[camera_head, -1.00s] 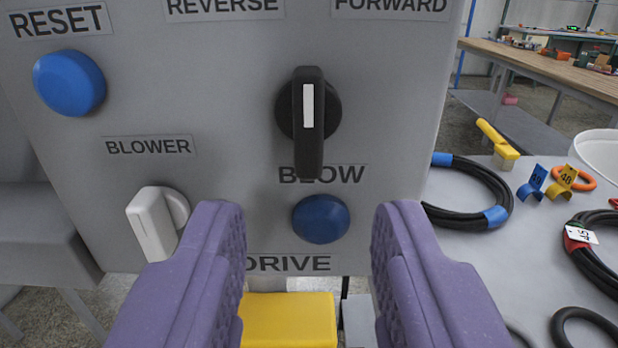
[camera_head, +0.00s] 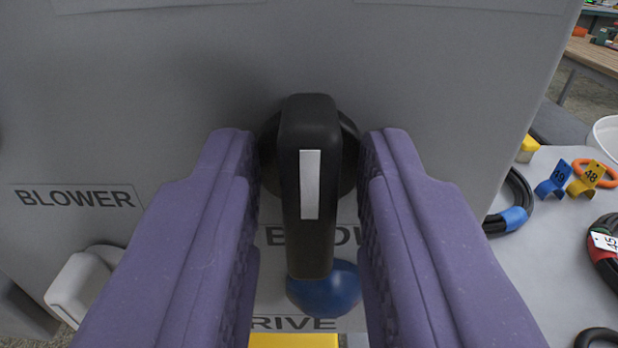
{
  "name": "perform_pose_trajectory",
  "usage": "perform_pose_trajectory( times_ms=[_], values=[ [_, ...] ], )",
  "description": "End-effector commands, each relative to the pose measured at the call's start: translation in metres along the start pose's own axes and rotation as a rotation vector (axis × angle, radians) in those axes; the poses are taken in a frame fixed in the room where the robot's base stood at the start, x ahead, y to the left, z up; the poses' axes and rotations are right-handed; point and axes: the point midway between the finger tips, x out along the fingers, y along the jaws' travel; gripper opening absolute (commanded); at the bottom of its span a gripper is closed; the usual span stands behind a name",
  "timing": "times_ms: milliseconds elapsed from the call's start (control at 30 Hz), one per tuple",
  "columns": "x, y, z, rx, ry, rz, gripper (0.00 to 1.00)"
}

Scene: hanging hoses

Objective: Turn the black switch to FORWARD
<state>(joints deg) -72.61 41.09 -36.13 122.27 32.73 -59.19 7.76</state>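The black switch (camera_head: 294,236) is on the grey control panel (camera_head: 200,60), in the middle of the view. Its handle stands upright, with a white stripe pointing up. My gripper (camera_head: 309,165) is open, with one purple finger on each side of the switch. Small gaps seem to remain between the fingers and the handle; whether either finger touches the round base behind it, I cannot tell. The FORWARD label is not readable in this view; only the lower edges of labels show at the top.
A blue button (camera_head: 326,290) sits just below the switch, partly covered by the handle. A white switch (camera_head: 78,290) is at lower left under the BLOWER label (camera_head: 75,196). A table (camera_head: 550,255) at right holds coiled hoses (camera_head: 515,200) and numbered clips.

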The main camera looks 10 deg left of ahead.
Motion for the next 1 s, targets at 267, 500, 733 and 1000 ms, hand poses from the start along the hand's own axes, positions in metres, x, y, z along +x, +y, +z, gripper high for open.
perform_pose_trajectory(
  times_ms=[267,500,733,1000],
  values=[
    [-0.0002,0.0000,0.0000,0.001,0.000,0.000,0.00],
    [0.0001,0.0009,0.0014,0.046,0.001,0.001,0.00],
    [0.0002,0.0020,0.0034,0.187,0.003,0.001,0.00],
    [0.0001,0.0032,0.0050,0.418,0.005,0.001,0.00]
  ],
)
